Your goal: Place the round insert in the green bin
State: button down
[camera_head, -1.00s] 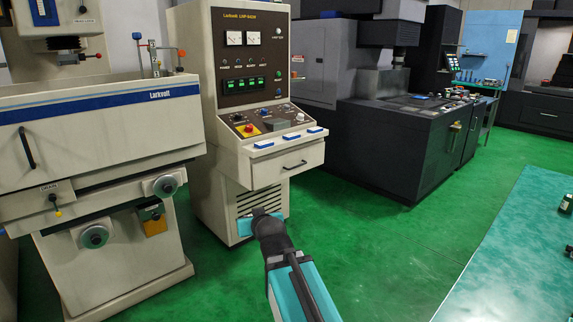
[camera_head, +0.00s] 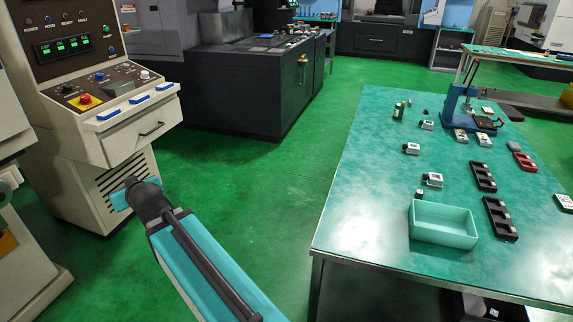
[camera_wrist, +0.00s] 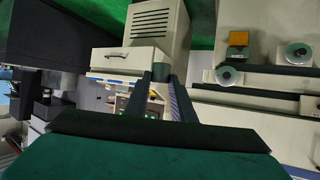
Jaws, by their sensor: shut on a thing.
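The green bin (camera_head: 444,234) is a pale green open box near the left front edge of the green-topped table. It looks empty.
The table (camera_head: 349,235) also holds black trays (camera_head: 500,219), small grey-white blocks (camera_head: 432,180), a red tray (camera_head: 523,162) and a blue press (camera_head: 461,105). The beige control cabinet (camera_head: 119,138) stands close to my arm. Green floor lies open between cabinet and table.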

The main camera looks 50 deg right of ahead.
jog(key=s+d+f+m+g+h, duration=0.1)
jog(key=s+d+f+m+h, duration=0.1)
jog(key=d, duration=0.7)
jog(key=s+d+f+m+g+h, duration=0.1)
jog(key=s+d+f+m+h, duration=0.15)
jog(key=d, duration=0.55)
jog(key=s+d+f+m+g+h, duration=0.1)
jog(key=d+m+h, duration=0.15)
jog(key=d, duration=0.65)
jog(key=s+d+f+m+g+h+p, duration=0.1)
jog(key=s+d+m+g+h, duration=0.25)
jog(key=s+d, duration=0.65)
jog(key=s+d+f+m+g+h+p, duration=0.15)
jog(key=s+d+m+g, duration=0.45)
jog(key=d, duration=0.7)
jog(key=s+d+m+g+y, duration=0.1)
jog(key=s+d+m+g, duration=0.2)
jog(key=s+d, duration=0.6)
jog(key=s+d+m+g, duration=0.3)
jog(key=s+d, duration=0.2)
jog(key=s, duration=0.8)
jog(key=s+d+r+m+g+y, duration=0.2)
jog(key=s+m+g+y, duration=0.1)
jog(key=s, duration=1)
jog(key=s+d+r+m+g+y, duration=0.2)
jog(key=s+m, duration=0.3)
jog(key=s, duration=0.7)
jog(key=shift+s+d+g+y, duration=0.35)
jog(key=shift+g+y, duration=0.2)
jog(key=shift+y, duration=0.35)
